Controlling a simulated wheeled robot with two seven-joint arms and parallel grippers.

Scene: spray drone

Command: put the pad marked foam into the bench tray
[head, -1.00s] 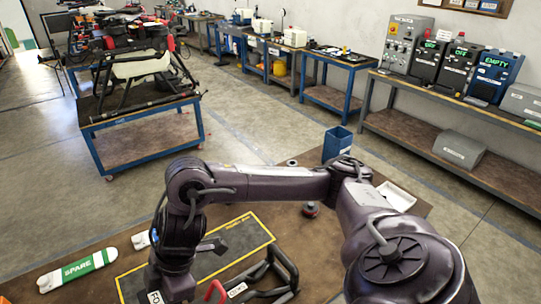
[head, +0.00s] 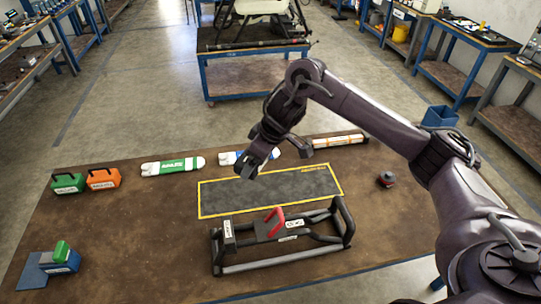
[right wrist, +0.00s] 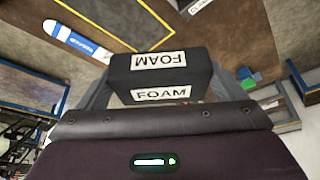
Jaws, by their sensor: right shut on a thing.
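My right gripper (head: 252,163) is above the back of the bench, near the yellow-bordered mat. In the right wrist view it is shut on a black pad (right wrist: 161,73) with white FOAM labels on two faces. The pad is not clearly distinguishable in the head view. My right arm hides part of the bench's right side. My left gripper is not in view.
A black tubular frame (head: 282,238) with a red handle stands in front of the mat (head: 215,206). Green (head: 68,183) and orange (head: 103,178) handled items and a blue item (head: 62,266) are left. A red-black round thing (head: 387,180) sits right.

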